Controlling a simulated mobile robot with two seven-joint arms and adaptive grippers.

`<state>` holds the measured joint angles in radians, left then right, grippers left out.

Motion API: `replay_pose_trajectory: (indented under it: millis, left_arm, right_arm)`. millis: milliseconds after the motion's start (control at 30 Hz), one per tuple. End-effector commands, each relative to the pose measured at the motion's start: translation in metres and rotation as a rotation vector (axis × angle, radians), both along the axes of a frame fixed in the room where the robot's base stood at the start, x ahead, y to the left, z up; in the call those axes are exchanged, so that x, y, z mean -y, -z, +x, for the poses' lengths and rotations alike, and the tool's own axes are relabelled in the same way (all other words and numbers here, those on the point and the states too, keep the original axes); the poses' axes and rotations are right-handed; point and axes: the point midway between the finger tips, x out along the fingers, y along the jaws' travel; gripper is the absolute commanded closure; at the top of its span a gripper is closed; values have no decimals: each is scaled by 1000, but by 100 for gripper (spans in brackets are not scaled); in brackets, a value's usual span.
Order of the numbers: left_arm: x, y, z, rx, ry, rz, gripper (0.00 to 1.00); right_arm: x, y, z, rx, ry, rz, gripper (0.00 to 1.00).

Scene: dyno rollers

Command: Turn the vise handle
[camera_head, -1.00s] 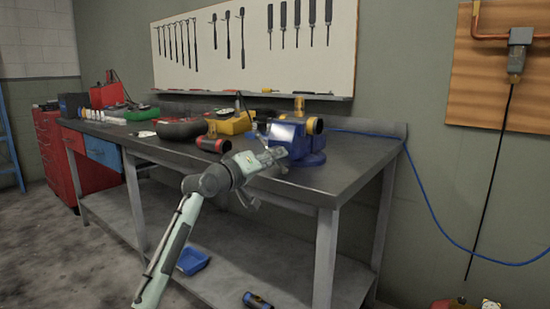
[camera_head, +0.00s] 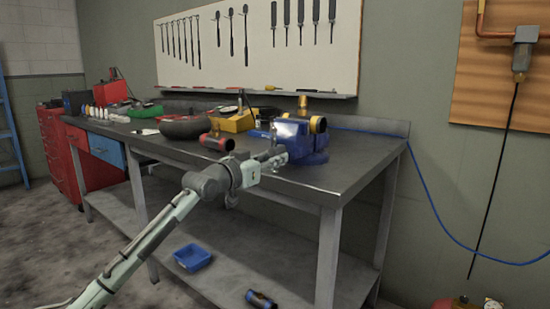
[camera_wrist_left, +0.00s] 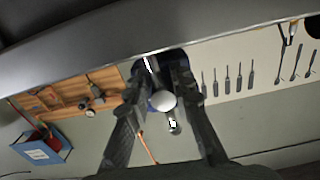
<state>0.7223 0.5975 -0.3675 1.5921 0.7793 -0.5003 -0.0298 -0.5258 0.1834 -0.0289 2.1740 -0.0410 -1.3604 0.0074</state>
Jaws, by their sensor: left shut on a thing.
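The blue vise (camera_head: 304,138) stands on the front right part of the grey workbench, with a brass-coloured round part at its right. My left gripper (camera_head: 277,158) is at the vise's front left side and is shut on the vise handle. In the left wrist view, a shiny metal rod with a rounded end, the vise handle (camera_wrist_left: 163,101), lies between the two dark fingers of the left gripper (camera_wrist_left: 160,78). In the head view the gripper hides most of the handle. My right gripper is not in view.
On the workbench (camera_head: 345,170), a red and black cylinder (camera_head: 217,142), a dark round object (camera_head: 184,128) and a yellow tool (camera_head: 236,121) lie left of the vise. A blue bin (camera_head: 192,257) sits on the lower shelf. The bench top's right end is clear.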

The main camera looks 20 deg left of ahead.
Motion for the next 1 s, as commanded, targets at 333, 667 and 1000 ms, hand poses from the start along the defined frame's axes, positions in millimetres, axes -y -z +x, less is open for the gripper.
replay_pose_trajectory:
  millis: [333, 667, 1000]
  left_arm:
    - [-2, -1, 0, 32, -2, 85, 100]
    - [-3, -2, 0, 44, -2, 111, 100]
    - [-2, -2, 0, 47, 0, 117, 100]
  right_arm:
    - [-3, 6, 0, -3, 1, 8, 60]
    - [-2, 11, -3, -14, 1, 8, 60]
    - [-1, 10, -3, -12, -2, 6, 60]
